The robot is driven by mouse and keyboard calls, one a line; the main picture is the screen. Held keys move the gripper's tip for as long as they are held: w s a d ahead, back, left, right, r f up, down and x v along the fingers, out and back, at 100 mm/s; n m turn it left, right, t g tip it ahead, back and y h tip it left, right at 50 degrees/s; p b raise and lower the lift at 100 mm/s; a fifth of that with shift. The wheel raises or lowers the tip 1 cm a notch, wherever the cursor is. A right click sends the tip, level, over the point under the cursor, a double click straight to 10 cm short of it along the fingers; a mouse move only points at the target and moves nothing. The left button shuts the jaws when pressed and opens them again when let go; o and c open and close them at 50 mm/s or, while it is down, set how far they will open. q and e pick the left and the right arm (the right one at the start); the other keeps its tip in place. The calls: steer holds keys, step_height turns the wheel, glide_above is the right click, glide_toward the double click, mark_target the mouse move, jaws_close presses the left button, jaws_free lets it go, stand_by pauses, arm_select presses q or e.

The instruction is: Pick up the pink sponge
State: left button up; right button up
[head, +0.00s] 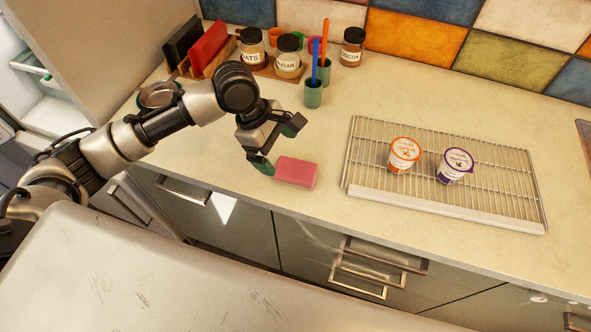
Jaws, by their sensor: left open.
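The pink sponge (296,172) lies flat on the pale countertop near its front edge, left of the wire rack. My left gripper (279,146) is open at the sponge's upper left. One fingertip is just left of the sponge, and the other is raised above and behind it. No object shows between the fingers. I cannot tell whether the near fingertip touches the sponge. My right gripper is not in view.
A wire rack (360,150) holds an orange-lidded cup (403,155) and a purple-lidded cup (455,166). Behind stand labelled jars (288,54), a green cup with brushes (313,94) and a metal bowl (158,94). Counter (330,120) between sponge and rack is clear.

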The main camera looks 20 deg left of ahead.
mark_target(294, 169)
arm_select(q)
steer(key=f, duration=0.1)
steer(key=f+n, duration=0.1)
steer(key=w+f+n, duration=0.1)
steer(key=shift+w+d+f, duration=0.1)
steer(key=shift+d+f, duration=0.25)
steer(key=shift+d, duration=0.05)
steer(key=shift+p+x, duration=0.8)
steer(key=shift+x, duration=1.85)
steer(key=shift+d, duration=0.1)
steer(key=c, duration=1)
steer(key=shift+r, duration=0.1)
steer(key=r, duration=0.3)
steer(key=r+b, duration=0.1)
steer(key=shift+s+d+r, duration=0.15)
steer(key=shift+s+r, duration=0.1)
steer(key=shift+s, duration=0.1)
steer(key=s+d+r, duration=0.1)
steer(key=s+r, duration=0.1)
steer(key=s, duration=0.1)
steer(key=s+d+r, duration=0.1)
steer(key=s+r, duration=0.1)
steer(key=s, duration=0.2)
steer(key=s+d+r, duration=0.1)
steer(key=s+r, duration=0.1)
steer(key=s, duration=0.1)
steer(key=shift+s+d+r, duration=0.15)
steer(key=shift+d+r, duration=0.1)
